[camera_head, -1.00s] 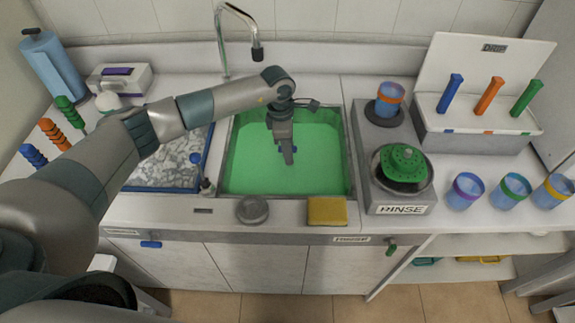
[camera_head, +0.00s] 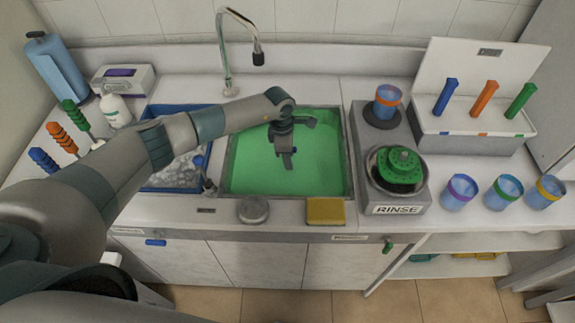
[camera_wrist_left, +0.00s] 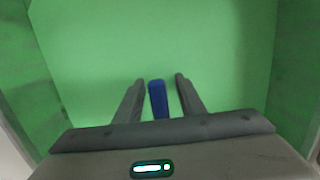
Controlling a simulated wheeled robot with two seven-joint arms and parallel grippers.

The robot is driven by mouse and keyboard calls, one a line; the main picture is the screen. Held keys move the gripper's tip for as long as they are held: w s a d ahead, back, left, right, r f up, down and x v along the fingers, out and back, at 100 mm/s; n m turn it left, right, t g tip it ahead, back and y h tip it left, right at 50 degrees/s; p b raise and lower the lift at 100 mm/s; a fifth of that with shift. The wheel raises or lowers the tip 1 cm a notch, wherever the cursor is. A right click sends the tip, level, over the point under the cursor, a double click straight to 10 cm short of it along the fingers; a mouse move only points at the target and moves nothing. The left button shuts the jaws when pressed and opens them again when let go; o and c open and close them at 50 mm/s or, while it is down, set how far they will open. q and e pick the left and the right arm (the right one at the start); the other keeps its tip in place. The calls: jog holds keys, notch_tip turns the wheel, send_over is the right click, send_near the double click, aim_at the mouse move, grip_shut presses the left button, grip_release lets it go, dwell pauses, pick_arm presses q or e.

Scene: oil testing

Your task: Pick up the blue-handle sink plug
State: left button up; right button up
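The blue-handle sink plug shows in the left wrist view as an upright blue handle (camera_wrist_left: 157,98) against the green liquid. In the head view it is mostly hidden by my gripper. My left gripper (camera_head: 287,164) reaches down into the sink (camera_head: 348,150), which holds green liquid. In the left wrist view, the two fingers of my left gripper (camera_wrist_left: 160,84) are apart, one on each side of the blue handle, with a narrow green gap on both sides. The plug's base cannot be made out. My right gripper is not in view.
The sink walls surround my gripper, and the faucet (camera_head: 229,60) rises behind it. A yellow sponge (camera_head: 325,211) and a round grey lid (camera_head: 253,209) lie on the front edge. The rinse unit (camera_head: 398,210) stands to the right. A blue-rimmed tray (camera_head: 165,189) lies left, under my arm.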

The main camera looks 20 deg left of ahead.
pick_arm(q)
jog(key=shift+c, duration=0.2)
grip_shut()
jog(key=shift+r, duration=0.15)
jog(key=shift+r+b, duration=0.5)
jog(key=shift+b, duration=0.05)
notch_tip(320, 180, up, 2)
jog(key=shift+w+r+b, duration=0.1)
jog(key=shift+r+b, duration=0.15)
jog(key=shift+b, duration=0.55)
jog(key=s+d+r+b, duration=0.4)
jog(key=d+r, duration=0.3)
jog(key=d, duration=0.3)
jog(key=shift+s+d+r, duration=0.15)
jog(key=shift+s, duration=0.7)
